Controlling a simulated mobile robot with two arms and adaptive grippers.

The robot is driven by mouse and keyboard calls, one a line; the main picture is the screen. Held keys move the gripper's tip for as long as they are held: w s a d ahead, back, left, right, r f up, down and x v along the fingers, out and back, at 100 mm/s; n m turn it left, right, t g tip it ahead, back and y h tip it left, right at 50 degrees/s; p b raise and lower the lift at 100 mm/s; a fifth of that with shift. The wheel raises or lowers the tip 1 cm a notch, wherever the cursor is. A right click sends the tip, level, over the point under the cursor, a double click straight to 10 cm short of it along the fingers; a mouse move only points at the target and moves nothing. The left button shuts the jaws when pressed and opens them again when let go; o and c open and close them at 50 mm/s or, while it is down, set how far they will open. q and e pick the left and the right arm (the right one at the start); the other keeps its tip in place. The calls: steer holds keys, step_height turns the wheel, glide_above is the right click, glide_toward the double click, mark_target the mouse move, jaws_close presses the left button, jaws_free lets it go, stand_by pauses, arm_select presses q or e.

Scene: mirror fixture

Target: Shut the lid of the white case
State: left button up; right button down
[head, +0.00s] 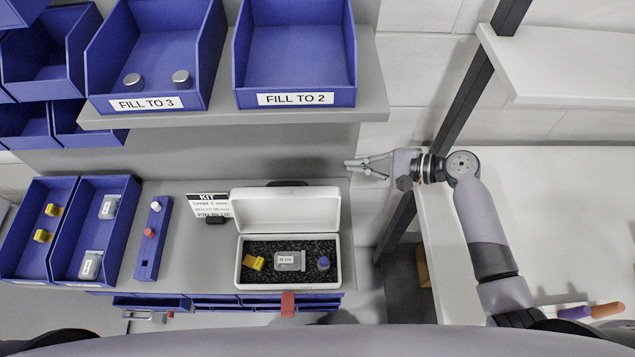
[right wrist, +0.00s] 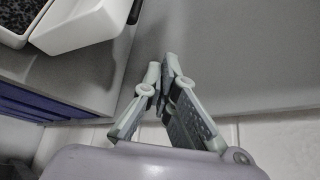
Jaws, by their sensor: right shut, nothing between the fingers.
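The white case (head: 339,263) stands on the grey bench with its lid (head: 286,209) raised open at the back, hinged upright or leaning slightly back. Its dark foam inside holds a yellow part (head: 254,262), a grey labelled packet (head: 290,261) and a blue piece (head: 323,263). My right gripper (head: 352,165) is shut and empty, to the right of the lid and apart from it. In the right wrist view the shut fingers (right wrist: 158,80) show, with the lid (right wrist: 78,25) at the upper left. My left gripper is not in view.
A grey shelf (head: 235,116) with blue bins overhangs the back of the bench. A kit sign (head: 208,203) stands left of the lid. Blue trays (head: 38,228) and a blue strip with pegs (head: 147,266) lie further left. A dark post (head: 462,105) rises behind my right arm.

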steer(key=f+b, duration=0.7)
steer(key=f, duration=0.1)
steer(key=shift+a+f, duration=0.2)
steer(key=shift+a, duration=0.1)
steer(key=p+x, duration=0.1)
steer(key=x, duration=0.8)
steer(key=shift+w+a, duration=0.1)
steer(key=shift+a, duration=0.15)
steer(key=s+r+p, duration=0.2)
steer(key=shift+a+r+p, duration=0.2)
steer(key=shift+r+p, duration=0.1)
steer(key=shift+p, duration=0.1)
steer(key=shift+s+r, duration=0.2)
steer(key=shift+s, duration=0.2)
steer(key=shift+w+a+f, duration=0.1)
steer(key=shift+w, duration=0.05)
